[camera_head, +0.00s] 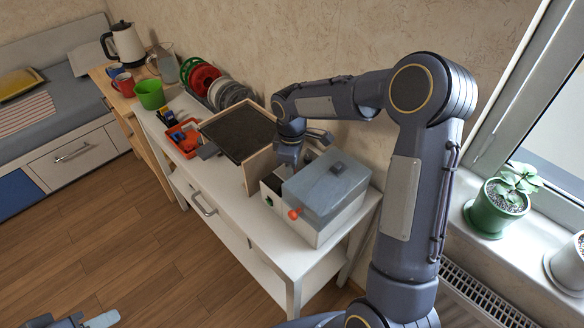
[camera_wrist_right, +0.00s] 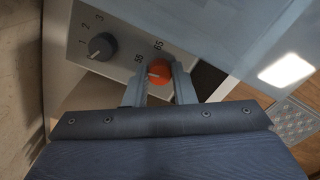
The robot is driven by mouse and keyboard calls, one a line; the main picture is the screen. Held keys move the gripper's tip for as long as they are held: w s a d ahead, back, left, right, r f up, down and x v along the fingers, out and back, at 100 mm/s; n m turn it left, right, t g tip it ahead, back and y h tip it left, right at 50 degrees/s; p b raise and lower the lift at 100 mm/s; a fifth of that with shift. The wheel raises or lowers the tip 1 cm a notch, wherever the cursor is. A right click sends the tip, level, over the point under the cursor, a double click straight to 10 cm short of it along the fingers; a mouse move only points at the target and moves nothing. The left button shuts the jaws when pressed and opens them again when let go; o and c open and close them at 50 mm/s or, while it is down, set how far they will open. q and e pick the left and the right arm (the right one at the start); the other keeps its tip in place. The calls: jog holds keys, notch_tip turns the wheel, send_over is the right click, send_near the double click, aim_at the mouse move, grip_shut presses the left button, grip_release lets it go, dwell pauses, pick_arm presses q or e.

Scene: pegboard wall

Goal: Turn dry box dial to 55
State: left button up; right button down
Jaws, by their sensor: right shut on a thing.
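The dry box (camera_head: 325,190) stands at the near end of the white table, with a blue-grey lid and pale body. In the right wrist view, its orange dial (camera_wrist_right: 159,72) sits between the two fingers of my right gripper (camera_wrist_right: 160,88), which is shut on it. A pale pointer mark lies on the dial's left side; the printed 55 is up and left of the dial, the 65 above it. In the head view my right gripper (camera_head: 289,155) hangs by the box's back left, its fingertips unclear. My left gripper (camera_head: 88,320) is partly cut off at the bottom edge.
A dark knob (camera_wrist_right: 102,46) marked 1, 2, 3 is beside the dial. Spools (camera_head: 203,80) and a red tray (camera_head: 184,139) are farther back.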

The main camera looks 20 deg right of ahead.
jog(key=shift+m, duration=0.9)
jog(key=c, duration=1.2)
grip_release()
jog(key=shift+a+r+b, duration=0.1)
jog(key=shift+r+b, duration=0.3)
jog(key=shift+r, duration=3.5)
jog(key=shift+s, duration=0.1)
